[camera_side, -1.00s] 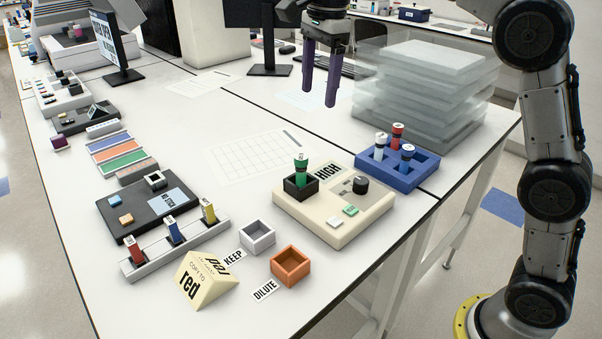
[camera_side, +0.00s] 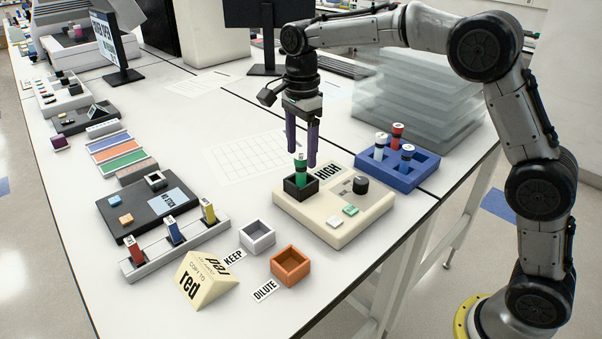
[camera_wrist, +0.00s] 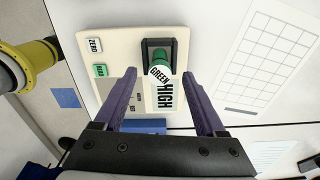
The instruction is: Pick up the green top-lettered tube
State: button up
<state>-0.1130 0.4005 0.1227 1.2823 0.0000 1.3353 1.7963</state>
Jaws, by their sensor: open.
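The green tube (camera_side: 300,174) stands upright in a black square holder (camera_side: 300,188) on the cream device marked HIGH. In the wrist view, the tube's white top (camera_wrist: 159,71) reads GREEN. My gripper (camera_side: 302,158) points down over it, open and empty, with purple fingers on either side of the tube's top in the picture. In the wrist view, the tube's top shows between the tips of my gripper (camera_wrist: 160,76). I cannot tell exactly how far down the fingers reach beside the tube. The tube's lower end is hidden in the holder.
The cream device (camera_side: 333,228) also carries a dark knob and small buttons. A blue rack (camera_side: 425,171) with red and blue tubes stands close at right. A white holder (camera_side: 257,237) and an orange holder (camera_side: 290,267) sit in front. A rack of colored tubes (camera_side: 190,243) is at left.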

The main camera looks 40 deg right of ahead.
aim_at(301, 174)
jog(key=shift+f, duration=2.35)
grip_shut()
